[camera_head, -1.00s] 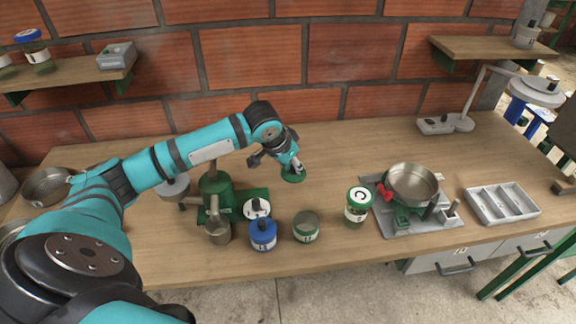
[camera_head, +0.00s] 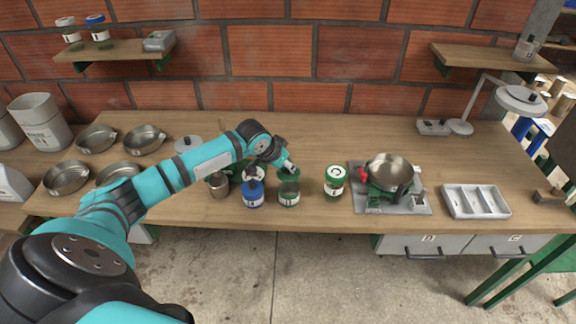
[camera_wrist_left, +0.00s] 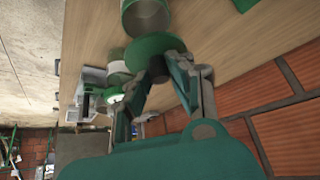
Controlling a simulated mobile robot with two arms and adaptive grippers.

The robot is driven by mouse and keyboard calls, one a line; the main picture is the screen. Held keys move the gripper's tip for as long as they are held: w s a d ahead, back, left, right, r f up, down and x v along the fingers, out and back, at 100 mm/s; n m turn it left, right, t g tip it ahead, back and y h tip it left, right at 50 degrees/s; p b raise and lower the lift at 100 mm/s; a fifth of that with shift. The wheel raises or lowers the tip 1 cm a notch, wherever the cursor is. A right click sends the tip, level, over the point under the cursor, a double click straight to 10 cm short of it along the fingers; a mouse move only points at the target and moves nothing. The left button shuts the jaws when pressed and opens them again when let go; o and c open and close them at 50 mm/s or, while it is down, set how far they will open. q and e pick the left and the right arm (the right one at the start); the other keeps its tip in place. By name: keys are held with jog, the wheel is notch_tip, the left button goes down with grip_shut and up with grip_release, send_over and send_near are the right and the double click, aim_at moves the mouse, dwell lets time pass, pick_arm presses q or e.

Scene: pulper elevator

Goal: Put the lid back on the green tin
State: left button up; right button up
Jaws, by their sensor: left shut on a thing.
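My left gripper (camera_head: 287,168) is shut on the dark knob of the green lid (camera_wrist_left: 152,45). The lid is a flat round disc, and the fingers grip its knob in the left wrist view. The green tin (camera_head: 289,195) stands upright on the bench, with a pale label. It also shows in the left wrist view (camera_wrist_left: 150,18) at the top, close to the lid's edge. In the head view the lid is at the tin's far rim; whether they touch is unclear. My right gripper is out of view.
A blue tin (camera_head: 253,194) stands left of the green tin. A jar with a white-and-green lid (camera_head: 334,182) stands to the right. Farther right are a scale-like grey base with a metal pan (camera_head: 390,169) and a divided tray (camera_head: 475,201).

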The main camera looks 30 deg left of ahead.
aim_at(287, 175)
pick_arm(q)
jog(key=f+b, duration=0.3)
jog(key=shift+s+d, duration=0.1)
jog(key=shift+d, duration=0.15)
jog(key=shift+f, duration=0.3)
jog(key=shift+f+b, duration=0.35)
jog(key=shift+f, duration=0.35)
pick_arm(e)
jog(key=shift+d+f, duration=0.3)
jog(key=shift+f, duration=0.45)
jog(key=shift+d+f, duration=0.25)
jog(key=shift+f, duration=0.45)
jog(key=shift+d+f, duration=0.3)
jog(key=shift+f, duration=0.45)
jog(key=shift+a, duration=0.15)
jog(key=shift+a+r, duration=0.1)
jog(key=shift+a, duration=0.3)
pick_arm(q)
jog(key=shift+p, duration=0.45)
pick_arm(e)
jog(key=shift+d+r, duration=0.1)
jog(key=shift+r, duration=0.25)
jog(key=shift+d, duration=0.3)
pick_arm(q)
jog(key=shift+p, duration=0.5)
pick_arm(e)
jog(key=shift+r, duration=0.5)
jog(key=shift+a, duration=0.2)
